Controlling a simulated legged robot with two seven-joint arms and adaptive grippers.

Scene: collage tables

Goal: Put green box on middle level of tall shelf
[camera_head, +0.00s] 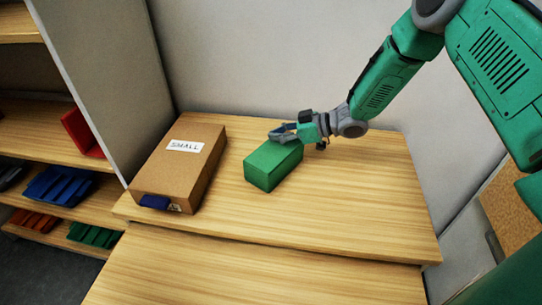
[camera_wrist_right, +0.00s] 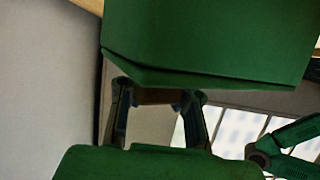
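The green box (camera_head: 272,166) rests on the wooden table, right of a cardboard box. My right gripper (camera_head: 284,133) reaches in from the right and is at the box's far top edge. In the right wrist view the green box (camera_wrist_right: 210,45) fills the top of the picture, very close to the gripper (camera_wrist_right: 158,95). The fingertips are hidden there, so I cannot tell whether they grip the box. A shelf (camera_head: 50,130) with several wooden levels stands at the left, partly cut off. My left gripper is not in view.
The cardboard box (camera_head: 180,165) labelled SMALL is on the table's left part. The table (camera_head: 350,200) is clear on the right. A grey panel (camera_head: 110,80) bounds the shelf. Red (camera_head: 82,132) and blue (camera_head: 62,185) bins sit on shelf levels.

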